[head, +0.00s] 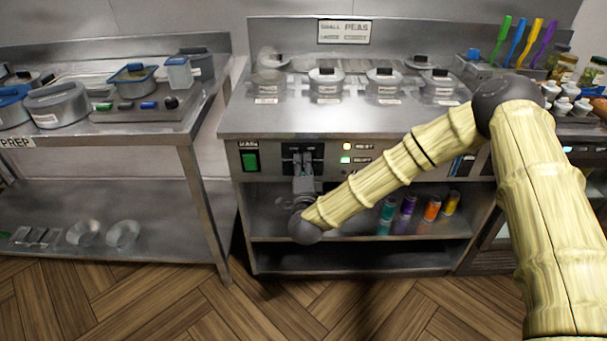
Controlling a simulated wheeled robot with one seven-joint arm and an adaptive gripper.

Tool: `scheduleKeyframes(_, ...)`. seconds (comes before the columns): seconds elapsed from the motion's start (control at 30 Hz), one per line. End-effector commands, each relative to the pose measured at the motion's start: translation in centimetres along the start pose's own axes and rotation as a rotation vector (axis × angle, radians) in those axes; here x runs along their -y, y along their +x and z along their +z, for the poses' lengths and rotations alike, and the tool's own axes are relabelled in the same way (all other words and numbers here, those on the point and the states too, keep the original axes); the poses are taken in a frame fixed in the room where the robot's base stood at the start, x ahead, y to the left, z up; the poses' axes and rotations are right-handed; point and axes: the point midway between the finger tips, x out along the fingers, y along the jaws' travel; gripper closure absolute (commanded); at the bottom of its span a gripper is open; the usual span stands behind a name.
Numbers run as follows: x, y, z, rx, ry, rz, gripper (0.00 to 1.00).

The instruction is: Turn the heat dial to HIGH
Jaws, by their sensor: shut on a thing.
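My gripper (304,160) is at the front control panel (268,148) of the steel range, reaching it from below and in front. Its fingers are shut on the heat dial, which they and the dark gripper body almost wholly cover. The dial's pointer and the HIGH mark cannot be made out. Right of the gripper, two small lamps, one warm yellow (347,146) and one green (346,160), show beside white labels. A green switch (250,160) sits on the panel to the left.
Several lidded pots (326,80) stand on the range top under a sign (344,32). The open shelf (270,222) below holds several coloured cans (432,208). A prep table (150,132) stands to the left, across a narrow gap. The wooden floor (200,305) in front is clear.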

Motion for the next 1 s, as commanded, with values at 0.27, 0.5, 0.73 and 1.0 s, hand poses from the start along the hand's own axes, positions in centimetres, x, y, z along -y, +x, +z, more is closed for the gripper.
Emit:
scheduleKeyframes(0.27, -0.43, -0.01, -0.02, -0.006, 0.180, -0.002, 0.82)
scheduleKeyframes(0.5, -0.31, -0.03, -0.03, -0.008, 0.263, -0.003, 0.82)
scheduleKeyframes(0.73, -0.21, -0.04, 0.02, -0.008, 0.289, -0.004, 0.82)
scheduleKeyframes(1.0, -0.20, -0.04, 0.03, -0.008, 0.290, -0.004, 0.82)
